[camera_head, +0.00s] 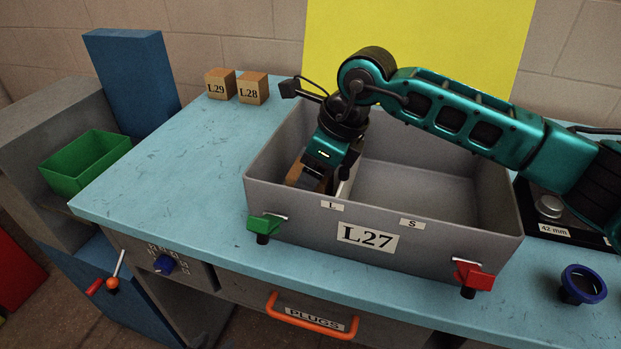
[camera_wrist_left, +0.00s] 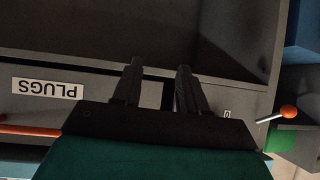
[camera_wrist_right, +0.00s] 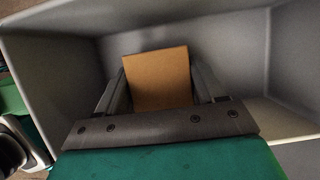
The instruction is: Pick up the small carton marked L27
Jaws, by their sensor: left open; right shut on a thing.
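A small orange-brown carton (camera_wrist_right: 157,80) is between the fingers of my right gripper (camera_wrist_right: 158,72) in the right wrist view. No mark shows on its visible face. In the head view the carton (camera_head: 294,172) is partly hidden by my right gripper (camera_head: 322,178), down inside the left compartment of a grey bin (camera_head: 290,215) labelled L27. I cannot tell whether the carton touches the floor. My left gripper (camera_wrist_left: 159,72) is open and empty in the left wrist view, near the drawer front marked PLUGS; the head view does not show it.
The bin has tags L and S, green (camera_head: 265,224) and red (camera_head: 472,274) clips. A blue-rimmed cup (camera_head: 584,284) stands right. The bench is clear left of the bin.

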